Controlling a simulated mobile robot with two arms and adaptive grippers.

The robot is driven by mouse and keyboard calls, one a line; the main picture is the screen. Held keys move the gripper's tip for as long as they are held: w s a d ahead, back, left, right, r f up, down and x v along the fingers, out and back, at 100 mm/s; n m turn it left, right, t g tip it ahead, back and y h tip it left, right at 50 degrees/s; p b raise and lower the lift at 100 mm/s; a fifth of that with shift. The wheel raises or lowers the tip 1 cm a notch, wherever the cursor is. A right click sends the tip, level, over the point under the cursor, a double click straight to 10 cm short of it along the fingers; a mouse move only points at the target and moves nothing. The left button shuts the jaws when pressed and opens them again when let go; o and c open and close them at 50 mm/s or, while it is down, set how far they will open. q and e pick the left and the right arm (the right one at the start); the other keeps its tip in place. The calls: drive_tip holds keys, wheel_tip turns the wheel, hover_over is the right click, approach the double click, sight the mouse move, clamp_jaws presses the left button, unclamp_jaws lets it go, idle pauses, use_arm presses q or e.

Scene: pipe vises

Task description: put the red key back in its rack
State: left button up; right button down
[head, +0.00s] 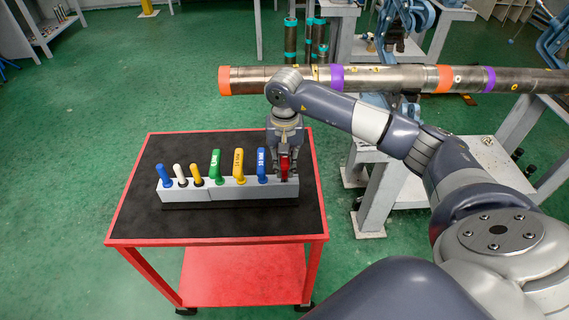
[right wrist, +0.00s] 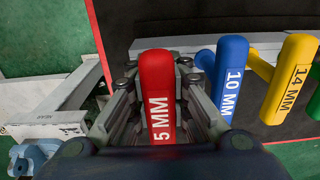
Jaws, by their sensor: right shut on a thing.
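The red key (head: 284,166) is at the right end of the rack in the head view. It also shows in the right wrist view (right wrist: 157,95), upright between my fingers and marked 5 MM. My right gripper (head: 285,160) points down over the rack's right end and is shut on the red key's handle. The grey rack (head: 225,192) stands on the cart and holds a row of coloured keys. The red key's lower end is hidden, so I cannot tell how deep it sits in the rack. My left gripper is not in view.
The blue 10 MM key (right wrist: 230,80) stands close beside the red one, then the yellow 14 MM key (right wrist: 291,80). The rack sits on a red cart with a black top (head: 250,222). A long pipe (head: 390,78) lies behind the cart, near my right arm.

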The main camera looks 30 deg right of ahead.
drive_tip(key=shift+f+b, duration=1.1)
drive_tip(key=shift+f, duration=0.15)
idle(0.5)
drive_tip(key=shift+s+f, duration=0.15)
idle(1.1)
drive_tip(key=c, duration=1.4)
unclamp_jaws()
drive_tip(key=shift+c, duration=0.2)
drive_tip(key=shift+r, duration=0.45)
wheel_tip(320, 180, up, 11)
drive_tip(key=shift+a+r, duration=0.1)
